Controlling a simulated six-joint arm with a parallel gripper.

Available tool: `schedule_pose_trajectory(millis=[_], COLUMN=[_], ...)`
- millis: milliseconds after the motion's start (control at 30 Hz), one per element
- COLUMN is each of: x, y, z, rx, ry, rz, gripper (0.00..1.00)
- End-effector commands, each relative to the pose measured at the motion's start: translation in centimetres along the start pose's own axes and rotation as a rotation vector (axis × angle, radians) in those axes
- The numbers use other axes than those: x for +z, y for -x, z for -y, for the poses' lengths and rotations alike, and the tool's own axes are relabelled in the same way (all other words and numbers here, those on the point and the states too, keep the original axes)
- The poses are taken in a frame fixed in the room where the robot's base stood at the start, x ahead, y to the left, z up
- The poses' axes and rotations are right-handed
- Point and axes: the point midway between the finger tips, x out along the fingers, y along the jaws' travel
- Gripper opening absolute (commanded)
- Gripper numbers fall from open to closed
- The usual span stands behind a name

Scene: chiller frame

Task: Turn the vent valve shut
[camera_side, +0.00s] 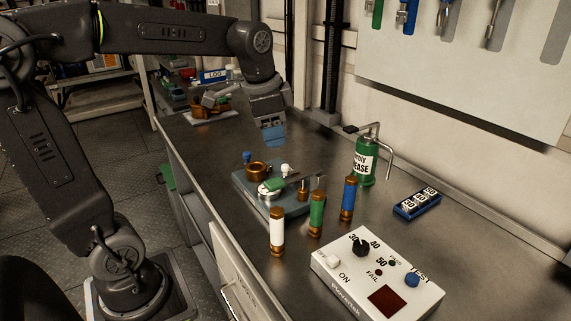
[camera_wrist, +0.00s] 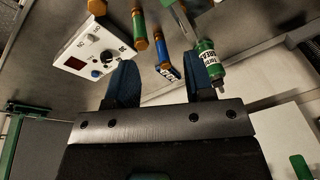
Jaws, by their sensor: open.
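A blue-grey block (camera_side: 241,183) stands on the bench in the side view, carrying several small fittings. On it are a brass ring-shaped fitting (camera_side: 258,170), a white round part with a green piece on top (camera_side: 270,189), a small white knob (camera_side: 285,169), a blue knob (camera_side: 247,156) and a small brass post (camera_side: 303,190). I cannot tell for certain which is the vent valve. My gripper (camera_side: 273,135) is above and behind the block, apart from it. In the wrist view its blue fingers (camera_wrist: 160,75) are spread with nothing held between them; the block is not clearly visible there.
White, green and blue brass-ended cartridges (camera_side: 317,214) stand upright before the block. A white control box (camera_side: 330,265) is at front right. A green grease can (camera_side: 365,178) with a bent spout and a blue numbered block (camera_side: 417,204) are to the right. Bare bench lies between.

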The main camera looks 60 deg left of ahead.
Motion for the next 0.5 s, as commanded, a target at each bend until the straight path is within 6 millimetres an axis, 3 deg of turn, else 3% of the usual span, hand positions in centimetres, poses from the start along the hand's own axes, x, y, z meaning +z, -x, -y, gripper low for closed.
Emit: schedule_pose_trajectory(millis=[100, 233, 400, 500], x=[-2.1, -3.4, -4.0, -4.0], y=[-1.6, -3.4, -5.2, -5.7], z=[4.6, 8.8, 12.2, 13.0], rx=[0.045, 0.100, 0.154, 0.168], ry=[-0.117, -0.239, -0.343, -0.371], rz=[0.074, 0.126, 0.158, 0.164], gripper=[0.48, 0.48, 0.48, 0.48])
